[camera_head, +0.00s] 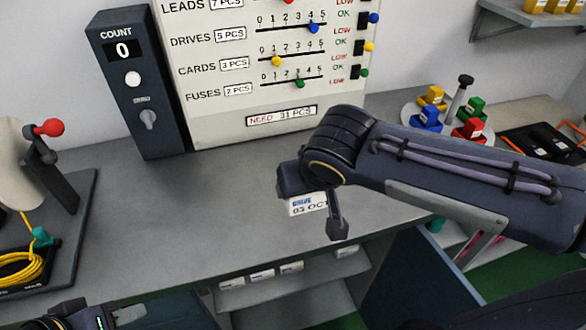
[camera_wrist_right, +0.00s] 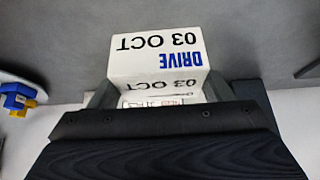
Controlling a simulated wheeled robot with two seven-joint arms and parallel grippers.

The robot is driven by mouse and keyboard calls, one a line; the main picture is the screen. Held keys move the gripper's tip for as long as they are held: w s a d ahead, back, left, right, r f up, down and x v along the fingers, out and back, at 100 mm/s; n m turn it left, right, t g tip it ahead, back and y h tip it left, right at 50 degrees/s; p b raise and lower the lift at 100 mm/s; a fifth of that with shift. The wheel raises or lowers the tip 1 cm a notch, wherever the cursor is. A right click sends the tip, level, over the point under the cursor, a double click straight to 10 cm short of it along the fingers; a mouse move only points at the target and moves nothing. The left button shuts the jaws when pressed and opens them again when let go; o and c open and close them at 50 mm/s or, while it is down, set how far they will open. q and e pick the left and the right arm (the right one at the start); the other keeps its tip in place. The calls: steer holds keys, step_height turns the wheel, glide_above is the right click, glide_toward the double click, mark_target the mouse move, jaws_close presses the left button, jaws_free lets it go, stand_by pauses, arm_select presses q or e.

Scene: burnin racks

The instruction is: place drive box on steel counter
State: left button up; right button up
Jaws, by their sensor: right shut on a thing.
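The drive box (camera_head: 306,206) is white with a blue "DRIVE" and black "03 OCT" print. My right gripper (camera_head: 318,200) is shut on it. The right wrist view shows the drive box (camera_wrist_right: 158,45) between the two fingers. In the head view it appears over the front part of the grey steel counter (camera_head: 225,190), partly hidden by the gripper. I cannot tell whether it touches the counter. Part of my left gripper (camera_head: 98,317) shows at the bottom left edge, cut off by the frame, with its jaw opening unclear.
A count box (camera_head: 138,90) and a board with sliders (camera_head: 225,70) stand at the back. A stand with yellow cable (camera_head: 22,268) is at left. A round tray of coloured blocks (camera_head: 418,118) is at right. White boxes (camera_head: 262,275) sit below the counter front. The counter's middle is clear.

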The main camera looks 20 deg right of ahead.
steer(key=w+f, duration=0.3)
steer(key=w+d+f, duration=0.1)
steer(key=w+f, duration=0.1)
steer(key=w, duration=0.2)
steer(key=w+d+f+p, duration=0.1)
steer(key=w+f, duration=0.2)
steer(key=w, duration=0.1)
steer(key=shift+w+f, duration=0.25)
steer(key=shift+f, duration=0.05)
steer(key=shift+w+f, duration=0.15)
steer(key=shift+f, duration=0.05)
steer(key=shift+w+f, duration=0.1)
steer(key=shift+f, duration=1.55)
steer(key=shift+f+b, duration=0.2)
steer(key=shift+b, duration=0.25)
steer(key=o, duration=1)
steer(key=shift+o, duration=0.2)
steer(key=shift+r, duration=0.15)
